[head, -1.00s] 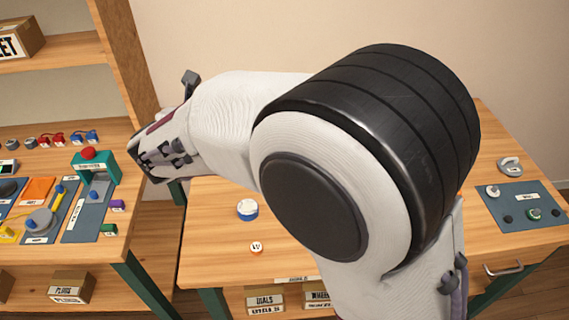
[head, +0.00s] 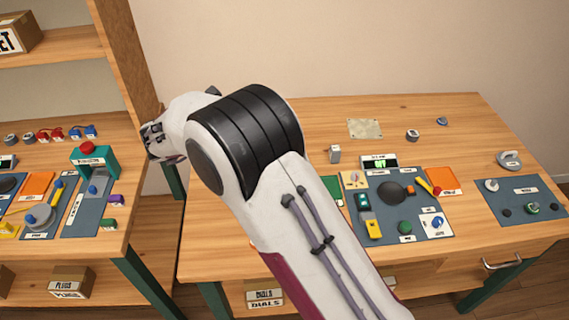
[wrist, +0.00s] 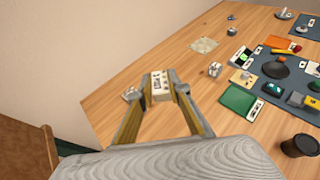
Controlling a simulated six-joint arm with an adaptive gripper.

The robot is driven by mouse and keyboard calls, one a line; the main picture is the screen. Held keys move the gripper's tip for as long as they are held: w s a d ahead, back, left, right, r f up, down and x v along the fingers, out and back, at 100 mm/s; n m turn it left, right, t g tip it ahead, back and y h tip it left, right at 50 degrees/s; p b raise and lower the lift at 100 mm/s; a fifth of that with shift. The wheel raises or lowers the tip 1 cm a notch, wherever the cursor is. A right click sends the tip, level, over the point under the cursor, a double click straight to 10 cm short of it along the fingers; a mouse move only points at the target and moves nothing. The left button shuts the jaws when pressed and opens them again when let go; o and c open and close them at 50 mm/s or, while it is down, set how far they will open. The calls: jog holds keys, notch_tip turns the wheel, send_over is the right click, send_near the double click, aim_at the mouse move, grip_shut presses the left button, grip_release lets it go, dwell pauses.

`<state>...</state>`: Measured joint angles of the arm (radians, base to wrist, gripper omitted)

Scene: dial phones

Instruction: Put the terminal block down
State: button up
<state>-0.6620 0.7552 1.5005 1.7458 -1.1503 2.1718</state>
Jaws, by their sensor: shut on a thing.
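The terminal block (wrist: 161,84) is a small pale block with dark marks on its face. It sits between the fingertips of my gripper (wrist: 155,91) in the wrist view. The fingers are shut on it, and it appears held above the wooden table (wrist: 150,125). In the head view, my gripper (head: 151,140) is at the left, in front of the shelf upright and near the gap between the two benches. The block cannot be made out there.
A blue-grey panel (head: 385,230) with several parts lies mid-table. A pale plate (head: 365,128) and a small grey block (head: 335,154) lie behind it. A teal stand with a red button (head: 90,160) is on the left bench. The table's back left is largely bare.

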jog(key=w+d+f+m+g+h, duration=0.3)
jog(key=d+f+m+g, duration=0.2)
jog(key=d+f, duration=0.4)
jog(key=shift+w+d+f+m+g+h, duration=0.2)
jog(key=shift+d+f+m+g+h, duration=0.15)
jog(key=shift+f, duration=0.35)
jog(key=shift+a, duration=0.1)
jog(key=shift+f, duration=0.15)
jog(key=shift+f, duration=3)
jog(key=shift+f, duration=0.1)
jog(key=shift+f, duration=1.75)
jog(key=shift+f, duration=0.15)
jog(key=o, duration=0.9)
